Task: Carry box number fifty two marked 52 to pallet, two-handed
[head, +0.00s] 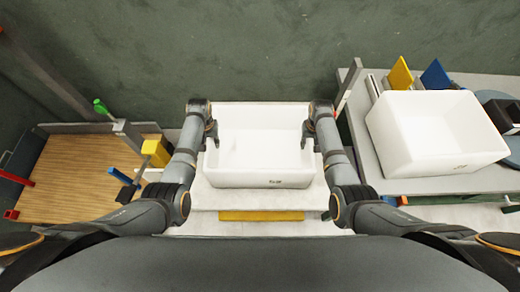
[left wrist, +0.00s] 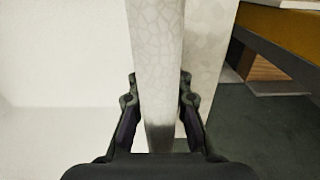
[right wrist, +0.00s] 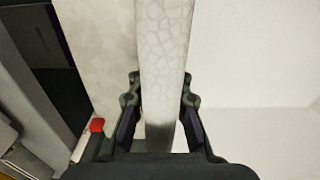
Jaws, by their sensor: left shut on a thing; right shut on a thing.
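A white open foam box (head: 260,179) is in the middle of the head view, with small dark marking on its near wall that I cannot read. My left gripper (head: 210,130) is shut on its left wall, and my right gripper (head: 308,130) is shut on its right wall. In the left wrist view the fingers (left wrist: 158,105) clasp the speckled foam wall (left wrist: 157,50). In the right wrist view the fingers (right wrist: 162,105) clasp the opposite wall (right wrist: 163,45). The box looks empty and level, over a pale surface (head: 215,203); I cannot tell whether it touches it. No pallet is clearly identifiable.
A second white box (head: 440,165) stands on a grey table at the right, near yellow (head: 400,73) and blue (head: 435,75) panels. At the left is a wooden-topped bench (head: 75,175) with a green-handled tool (head: 102,107) and a yellow block (head: 156,152). A dark green wall closes the back.

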